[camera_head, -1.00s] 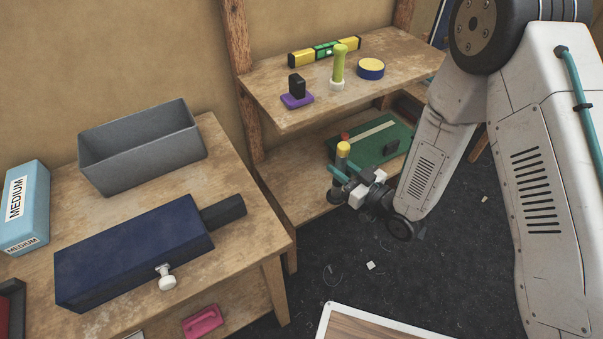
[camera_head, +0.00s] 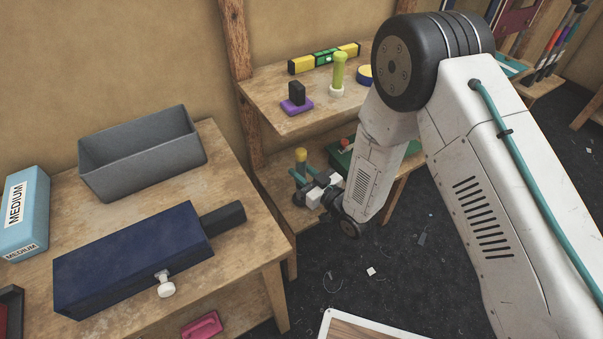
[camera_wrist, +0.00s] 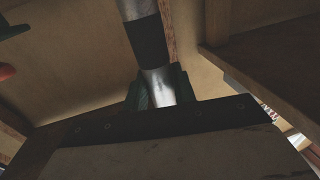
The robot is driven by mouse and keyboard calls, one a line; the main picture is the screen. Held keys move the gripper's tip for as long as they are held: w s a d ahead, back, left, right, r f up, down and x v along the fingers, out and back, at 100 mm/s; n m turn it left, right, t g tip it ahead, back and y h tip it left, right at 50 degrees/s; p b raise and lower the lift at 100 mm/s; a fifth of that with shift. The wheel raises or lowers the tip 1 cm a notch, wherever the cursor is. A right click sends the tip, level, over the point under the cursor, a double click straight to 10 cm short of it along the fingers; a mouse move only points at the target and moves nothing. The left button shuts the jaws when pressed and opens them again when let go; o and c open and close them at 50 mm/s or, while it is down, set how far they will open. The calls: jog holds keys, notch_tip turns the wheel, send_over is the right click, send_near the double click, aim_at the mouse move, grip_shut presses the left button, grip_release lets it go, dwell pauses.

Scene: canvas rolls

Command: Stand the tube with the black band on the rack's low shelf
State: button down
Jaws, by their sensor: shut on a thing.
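The upper shelf (camera_head: 290,118) hangs above, holding a black block on a purple base (camera_head: 297,95), a green bottle (camera_head: 339,72) and a level (camera_head: 324,58). A green board (camera_head: 343,160) lies right of my gripper. A wooden post (camera_head: 241,80) stands at left.

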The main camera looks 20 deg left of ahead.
jog(key=shift+f, duration=0.45)
jog(key=c, duration=1.1)
grip_release()
jog(key=shift+c, duration=0.2)
